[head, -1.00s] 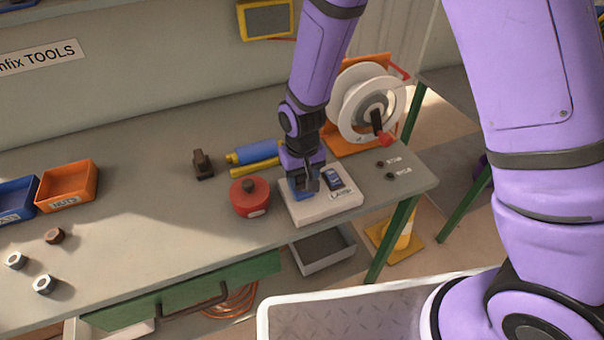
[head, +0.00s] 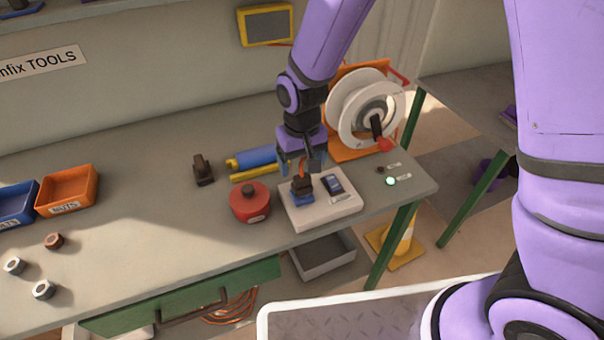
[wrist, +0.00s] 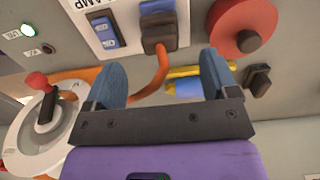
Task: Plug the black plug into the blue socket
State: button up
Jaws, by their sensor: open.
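The black plug (head: 302,186) sits upright in the blue socket (head: 304,199) on the white board. The plug also shows in the wrist view (wrist: 159,36), with an orange cable running from it and a little of the blue socket (wrist: 156,8) beyond it. My gripper (head: 301,162) is above the plug, its fingers apart and clear of it. In the wrist view my two blue-padded fingers (wrist: 162,76) are wide apart with nothing held between them.
A dark blue rocker switch (head: 332,184) is beside the socket on the white board (head: 340,205). A green lamp (head: 391,181) glows to the right. A red round container (head: 249,202), a dark block (head: 203,170) and a white cable reel (head: 365,105) stand nearby.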

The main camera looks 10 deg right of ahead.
jog(key=shift+r, duration=1.95)
jog(key=shift+d+r, duration=0.1)
jog(key=s+d+r+m+t, duration=0.1)
jog(key=s+d+r, duration=0.1)
jog(key=d+r, duration=0.55)
jog(key=s+d+r+t, duration=0.1)
jog(key=s+d+r, duration=0.1)
jog(key=d+r, duration=0.55)
jog(key=s+d+r+m+t, duration=0.1)
jog(key=s+d+r, duration=0.3)
jog(key=s, duration=0.3)
jog(key=s+d+r+m+t, duration=0.1)
jog(key=s+d+r+t, duration=0.1)
jog(key=s+d+r, duration=0.3)
jog(key=s+r, duration=0.1)
jog(key=s, duration=0.1)
jog(key=shift+s+d, duration=0.2)
jog(key=shift+s, duration=0.1)
jog(key=shift+c, duration=0.4)
